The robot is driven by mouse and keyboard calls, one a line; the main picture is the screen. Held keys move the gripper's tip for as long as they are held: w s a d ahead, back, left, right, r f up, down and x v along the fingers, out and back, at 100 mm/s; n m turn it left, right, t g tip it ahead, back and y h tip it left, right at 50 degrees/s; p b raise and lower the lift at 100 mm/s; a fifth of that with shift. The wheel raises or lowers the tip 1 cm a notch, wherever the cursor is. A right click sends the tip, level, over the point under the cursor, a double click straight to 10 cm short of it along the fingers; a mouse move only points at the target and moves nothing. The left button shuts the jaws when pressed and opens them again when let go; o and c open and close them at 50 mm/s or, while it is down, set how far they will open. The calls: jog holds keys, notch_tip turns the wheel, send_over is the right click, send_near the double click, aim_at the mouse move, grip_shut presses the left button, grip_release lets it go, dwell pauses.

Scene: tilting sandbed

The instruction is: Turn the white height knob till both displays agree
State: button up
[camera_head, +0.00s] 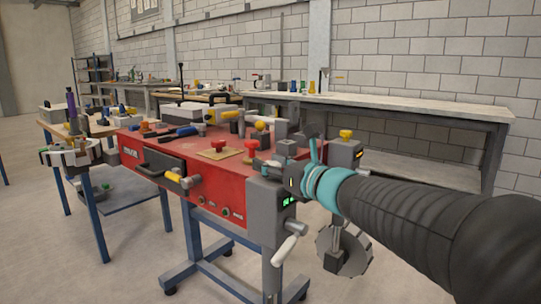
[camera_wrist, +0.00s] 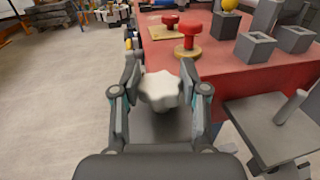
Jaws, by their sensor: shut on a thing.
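The white fluted knob (camera_wrist: 160,90) sits between the two fingers of my gripper (camera_wrist: 160,98) in the wrist view, on top of a grey housing. The fingers are shut on its sides. In the head view my gripper (camera_head: 288,162) is over the grey box (camera_head: 268,210) at the front right corner of the red bench; the knob cannot be made out there. A small green lit display (camera_head: 289,200) shows on the box's side, with its digits too small to read.
The red bench (camera_head: 222,183) carries red knobs (camera_wrist: 188,34), grey blocks (camera_wrist: 257,45) and tools. A white handle (camera_head: 285,250) sticks out below the box. A grey post with a yellow knob (camera_head: 346,134) stands close to my arm.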

jog(key=n+g+y+p, duration=0.1)
jog(key=n+g+y, duration=0.1)
jog(key=g, duration=0.1)
jog(key=n+g+y+p, duration=0.2)
jog(key=n+g, duration=0.1)
jog(key=shift+w+d+g+y, duration=0.1)
jog(key=shift+g+y, duration=0.3)
jog(key=n+g+y, duration=0.1)
jog(key=n+g, duration=0.2)
jog(key=g, duration=0.2)
jog(key=shift+n+p, duration=0.3)
jog(key=shift+n+g, duration=1.1)
jog(key=shift+g, duration=0.9)
jog(key=o, duration=1.1)
jog(key=shift+o, duration=0.3)
